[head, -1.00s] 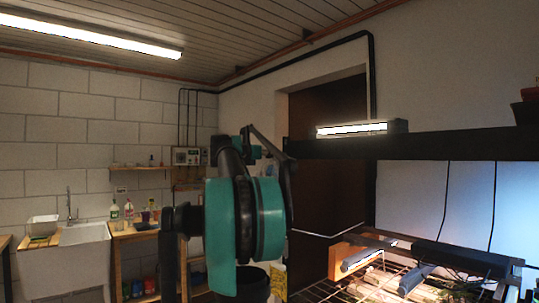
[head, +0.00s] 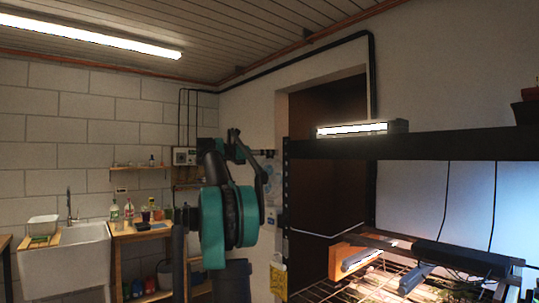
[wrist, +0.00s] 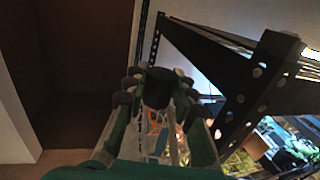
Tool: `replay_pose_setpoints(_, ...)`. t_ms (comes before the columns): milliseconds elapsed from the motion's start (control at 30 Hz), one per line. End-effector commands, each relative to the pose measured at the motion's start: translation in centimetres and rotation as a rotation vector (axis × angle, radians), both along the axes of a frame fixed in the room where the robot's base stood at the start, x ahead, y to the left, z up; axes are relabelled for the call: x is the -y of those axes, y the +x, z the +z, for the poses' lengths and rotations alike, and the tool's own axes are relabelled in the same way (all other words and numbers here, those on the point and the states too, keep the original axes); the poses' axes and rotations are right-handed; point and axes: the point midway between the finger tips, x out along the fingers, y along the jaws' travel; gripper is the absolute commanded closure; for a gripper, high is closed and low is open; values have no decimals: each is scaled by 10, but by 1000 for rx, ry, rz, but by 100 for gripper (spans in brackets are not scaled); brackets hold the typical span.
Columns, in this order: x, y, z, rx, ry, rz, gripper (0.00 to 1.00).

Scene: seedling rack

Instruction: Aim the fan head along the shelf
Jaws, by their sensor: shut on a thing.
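In the wrist view my gripper (wrist: 157,92) has its fingers on both sides of a dark rounded thing, which looks like the back of the fan head (wrist: 157,86). The fingers are shut on it, beside the black shelf upright. In the head view a pale bluish disc, likely the fan head's face (head: 269,183), shows just right of my arm by the shelf's left end. My arm partly covers it, and my gripper cannot be made out there. Which way the fan head points is not clear.
The black shelf (head: 420,146) runs off to the right, with a lit lamp (head: 362,128) on top. A lower wire rack (head: 385,285) holds an orange-brown block (head: 345,258). A dark doorway (head: 325,190) lies behind. A sink (head: 65,250) stands at the far left.

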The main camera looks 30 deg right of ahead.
Motion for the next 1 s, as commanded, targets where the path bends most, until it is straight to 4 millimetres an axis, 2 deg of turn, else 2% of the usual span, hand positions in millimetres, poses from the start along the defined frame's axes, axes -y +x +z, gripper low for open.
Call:
replay_pose_setpoints(300, 0, 0, 0, 0, 0, 0, 100)
replay_pose_setpoints(333, 0, 0, 0, 0, -1, 0, 71)
replay_pose_setpoints(500, 0, 0, 0, 0, 0, 0, 52)
replay_pose_setpoints(833, -3, 1, 0, 0, 0, 2, 52)
replay_pose_setpoints(1000, -24, 4, 0, 0, 0, 4, 52)
